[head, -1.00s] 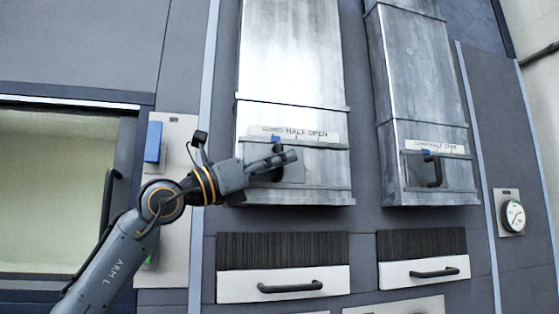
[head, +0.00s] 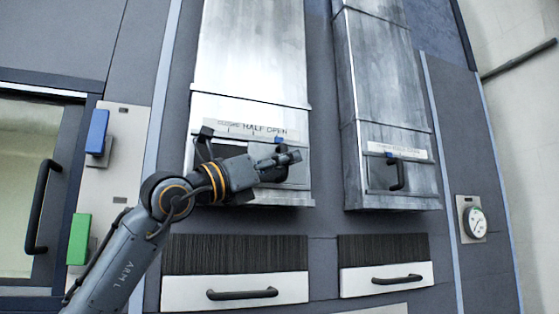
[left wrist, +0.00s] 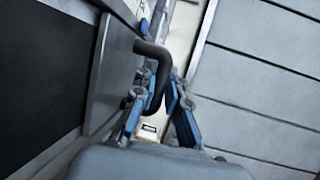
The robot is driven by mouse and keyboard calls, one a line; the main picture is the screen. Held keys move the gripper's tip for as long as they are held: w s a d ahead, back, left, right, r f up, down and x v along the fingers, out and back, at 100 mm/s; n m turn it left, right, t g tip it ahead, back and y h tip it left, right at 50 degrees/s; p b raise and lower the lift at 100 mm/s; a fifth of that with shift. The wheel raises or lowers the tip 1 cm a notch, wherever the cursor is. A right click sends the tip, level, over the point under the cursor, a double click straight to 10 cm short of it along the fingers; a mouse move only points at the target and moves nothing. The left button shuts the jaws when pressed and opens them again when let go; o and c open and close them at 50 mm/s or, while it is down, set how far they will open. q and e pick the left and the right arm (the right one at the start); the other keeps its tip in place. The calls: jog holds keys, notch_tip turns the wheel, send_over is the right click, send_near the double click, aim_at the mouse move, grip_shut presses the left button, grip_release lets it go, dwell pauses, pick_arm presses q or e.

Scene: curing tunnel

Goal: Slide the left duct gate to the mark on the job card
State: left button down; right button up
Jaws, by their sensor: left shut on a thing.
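The left duct gate (head: 299,174) is a grey plate low on the left metal duct (head: 250,60). Its blue pointer (head: 280,140) stands under the right part of the scale strip (head: 222,126), near the word OPEN. My left gripper (head: 282,160) is at the gate and hides its handle in the head view. In the left wrist view, the black bent handle (left wrist: 152,52) passes between the blue-padded fingers of my left gripper (left wrist: 160,90), which is shut on it. I see no job card. My right gripper is out of view.
The right duct (head: 385,70) has its own gate with a black handle (head: 397,175). Below are two white drawer fronts with handles (head: 242,293) (head: 397,279). A blue block (head: 97,131), a green block (head: 78,239) and a door handle (head: 41,207) are at left; a dial (head: 474,222) is at right.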

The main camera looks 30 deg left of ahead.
pick_arm(q)
jog(key=c, duration=1.8)
grip_release()
jog(key=shift+o, duration=0.8)
jog(key=shift+w+d, duration=0.15)
jog(key=shift+w, duration=0.05)
jog(key=shift+s+f, duration=0.1)
jog(key=shift+s, duration=0.05)
jog(key=v, duration=1.1)
jog(key=shift+s+a, duration=0.25)
jog(key=shift+s, duration=0.05)
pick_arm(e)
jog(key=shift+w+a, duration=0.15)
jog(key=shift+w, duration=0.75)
